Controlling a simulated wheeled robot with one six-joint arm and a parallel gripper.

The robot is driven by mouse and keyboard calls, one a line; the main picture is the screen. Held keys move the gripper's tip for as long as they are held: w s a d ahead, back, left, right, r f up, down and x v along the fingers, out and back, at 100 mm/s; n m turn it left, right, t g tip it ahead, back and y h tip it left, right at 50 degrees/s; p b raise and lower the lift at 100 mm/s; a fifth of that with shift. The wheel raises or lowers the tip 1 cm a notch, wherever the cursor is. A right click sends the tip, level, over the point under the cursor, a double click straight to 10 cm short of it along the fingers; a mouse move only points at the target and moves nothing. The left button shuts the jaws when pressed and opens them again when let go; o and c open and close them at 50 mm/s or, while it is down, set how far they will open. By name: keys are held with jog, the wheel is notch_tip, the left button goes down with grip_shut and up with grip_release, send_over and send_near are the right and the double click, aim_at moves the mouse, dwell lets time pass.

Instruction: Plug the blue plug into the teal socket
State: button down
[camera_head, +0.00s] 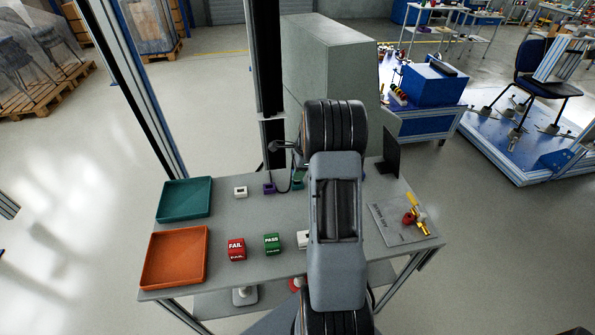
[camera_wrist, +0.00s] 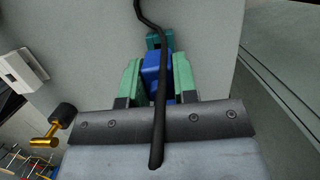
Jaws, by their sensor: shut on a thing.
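My gripper (camera_wrist: 157,68) has its two green fingers shut on the blue plug (camera_wrist: 154,73) in the wrist view. The teal socket (camera_wrist: 153,38) is directly beyond the plug's far end, in line with it. The two look very close; I cannot tell whether the plug is inside the socket or just short of it. A black cable passes over the plug and partly covers both. In the head view my arm hides most of the gripper and plug, and a small teal piece, seemingly the socket (camera_head: 298,177), shows just left of my arm.
A purple block (camera_head: 269,188) and a white block (camera_head: 240,192) stand left on the grey table (camera_head: 205,225). A teal tray (camera_head: 184,199) and an orange tray (camera_head: 175,257) are at the left edge. Red FAIL (camera_head: 237,249) and green PASS (camera_head: 272,244) blocks stand in front.

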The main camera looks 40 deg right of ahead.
jog(key=shift+f+b, duration=0.75)
jog(key=shift+f, duration=0.5)
jog(key=c, duration=0.8)
grip_release()
jog(key=shift+r, duration=0.1)
jog(key=v, duration=1.3)
jog(key=shift+r, duration=0.3)
jog(key=shift+s+d, duration=0.1)
